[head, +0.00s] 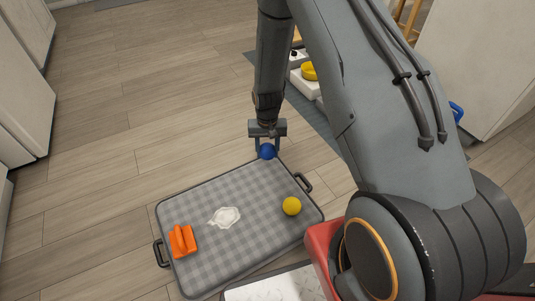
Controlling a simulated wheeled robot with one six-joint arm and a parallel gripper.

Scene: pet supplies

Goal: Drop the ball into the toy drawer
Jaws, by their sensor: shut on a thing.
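My gripper (267,146) points down in the head view and is shut on a blue ball (267,152). It holds the ball over the far edge of a grey checked tray; the height above the tray is hard to tell. A yellow ball (291,206) lies on the tray at its right side. I cannot make out a drawer in this view.
The grey checked tray (205,197) has black handles and also carries an orange item (183,241) and a crumpled white item (225,217). White containers with a yellow bowl (309,71) stand behind my arm. Bare wooden floor (110,130) lies to the left.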

